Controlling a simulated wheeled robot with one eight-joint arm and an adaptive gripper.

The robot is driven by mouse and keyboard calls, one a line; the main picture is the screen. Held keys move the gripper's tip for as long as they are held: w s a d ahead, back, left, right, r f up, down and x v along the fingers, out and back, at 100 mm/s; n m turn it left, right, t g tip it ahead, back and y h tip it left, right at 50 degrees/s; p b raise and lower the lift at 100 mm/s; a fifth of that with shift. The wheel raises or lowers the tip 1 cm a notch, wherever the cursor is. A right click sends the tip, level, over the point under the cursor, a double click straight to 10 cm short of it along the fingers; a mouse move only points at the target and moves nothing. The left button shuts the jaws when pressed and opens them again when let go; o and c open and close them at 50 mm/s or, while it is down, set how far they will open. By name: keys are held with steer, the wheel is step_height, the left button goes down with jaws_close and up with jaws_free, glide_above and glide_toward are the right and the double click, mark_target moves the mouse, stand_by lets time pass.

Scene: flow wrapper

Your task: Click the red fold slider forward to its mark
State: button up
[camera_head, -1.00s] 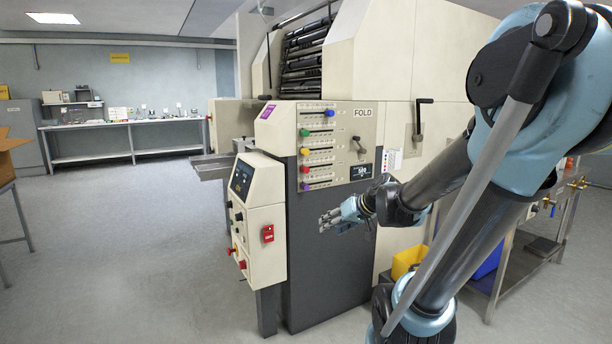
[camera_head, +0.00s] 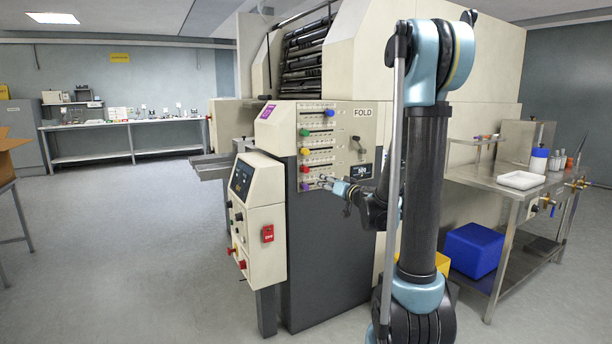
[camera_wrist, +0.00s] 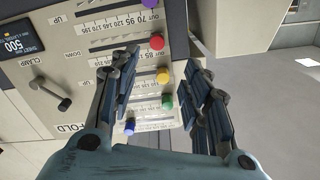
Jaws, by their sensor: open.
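The red fold slider knob (camera_head: 304,169) is in the lower part of the fold panel, above the purple knob. In the wrist view the red knob (camera_wrist: 157,42) shows clearly beside its printed scale, between the purple and yellow knobs. My gripper (camera_head: 320,182) is in front of the lower panel, to the right of and slightly below the red knob. In the wrist view my gripper (camera_wrist: 164,65) is open and empty, its fingers spread to either side of the knob column. The red knob lies beyond the fingertips, apparently untouched. The slider's mark cannot be made out.
A yellow knob (camera_wrist: 162,76), green knob (camera_wrist: 167,101), blue knob (camera_wrist: 130,128) and purple knob (camera_wrist: 150,3) sit close by. A clamp lever (camera_wrist: 64,103) and a display (camera_wrist: 22,43) are on the panel. The control box (camera_head: 262,215) juts out at left.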

mark_target(307, 172)
steer(key=x, duration=1.7)
steer(key=shift+w+r, duration=0.2)
steer(key=shift+w, duration=0.2)
